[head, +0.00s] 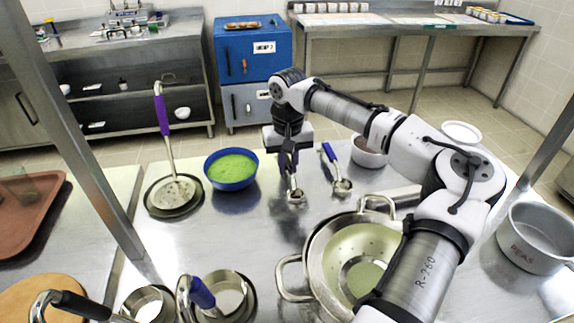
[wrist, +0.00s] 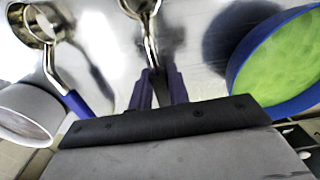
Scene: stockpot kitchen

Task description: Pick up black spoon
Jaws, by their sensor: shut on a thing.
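My gripper (head: 289,166) points down over the steel table, right of the blue bowl. It is shut on the dark handle of a metal spoon, which I take to be the black spoon (head: 296,195). In the wrist view, the handle runs between the two fingers (wrist: 159,88), and the spoon's shiny metal end (wrist: 142,6) reaches the top edge, partly cut off. The fingers hide most of the handle. I cannot tell whether the spoon touches the table.
A blue bowl of green food (head: 231,168) stands left of my gripper. A blue-handled ladle (head: 341,185) and a grey pot (head: 369,152) are to its right. A large colander (head: 322,252) stands in front. A purple-handled skimmer (head: 172,190) is at left.

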